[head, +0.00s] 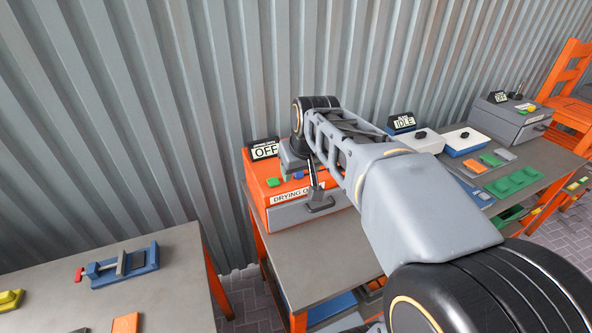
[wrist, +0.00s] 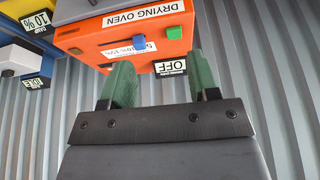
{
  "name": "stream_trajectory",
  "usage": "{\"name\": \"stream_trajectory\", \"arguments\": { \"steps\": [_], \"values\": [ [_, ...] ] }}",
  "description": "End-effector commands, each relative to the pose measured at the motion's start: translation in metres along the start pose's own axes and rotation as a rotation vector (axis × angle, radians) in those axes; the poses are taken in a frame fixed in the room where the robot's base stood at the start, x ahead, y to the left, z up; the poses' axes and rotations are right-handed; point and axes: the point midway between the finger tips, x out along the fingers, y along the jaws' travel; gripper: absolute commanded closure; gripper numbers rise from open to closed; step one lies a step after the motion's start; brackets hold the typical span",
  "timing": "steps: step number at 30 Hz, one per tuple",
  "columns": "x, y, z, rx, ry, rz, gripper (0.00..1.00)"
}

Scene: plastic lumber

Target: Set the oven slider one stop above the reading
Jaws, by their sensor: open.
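The orange drying oven (head: 256,172) stands on the grey bench in the head view, with a sign reading OFF (head: 264,150) on top. The wrist view shows the oven (wrist: 95,35) upside down. On its face are a blue slider knob (wrist: 139,41), a green button (wrist: 173,31) and a white scale strip (wrist: 118,50), partly hidden, with percent marks. A small display (wrist: 38,22) at the upper left of the wrist view reads 10%. My gripper (wrist: 160,60) is open and empty, its green fingers apart, below the knob in that picture. The knob's exact stop is unclear.
An IDLE sign (head: 403,122) and white-topped blue boxes stand right of the oven, partly behind my arm. A grey box (head: 510,118) with another OFF sign is farther right. A blue vise (head: 123,264) lies on the left bench. A corrugated wall is close behind.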

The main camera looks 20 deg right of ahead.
Motion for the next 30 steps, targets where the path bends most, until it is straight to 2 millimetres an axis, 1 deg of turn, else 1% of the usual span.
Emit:
{"name": "stream_trajectory", "arguments": {
  "steps": [1, 3, 6, 10, 13, 17, 20, 24, 30],
  "values": [
    [0.013, 0.011, -0.018, 0.004, -0.006, 0.0, 0.45],
    [0.022, 0.025, -0.041, -0.001, -0.009, -0.002, 0.45],
    [0.034, 0.042, -0.066, -0.007, -0.011, -0.004, 0.45],
    [0.046, 0.058, -0.086, -0.011, -0.011, -0.006, 0.45],
    [0.054, 0.066, -0.093, -0.012, -0.012, -0.006, 0.45],
    [0.07, 0.069, -0.095, -0.013, -0.014, -0.006, 0.45],
    [0.087, 0.069, -0.095, -0.013, -0.014, -0.006, 0.45],
    [0.115, 0.069, -0.095, -0.012, -0.015, -0.006, 0.45],
    [0.151, 0.069, -0.094, -0.01, -0.013, -0.006, 0.45]
  ]
}}
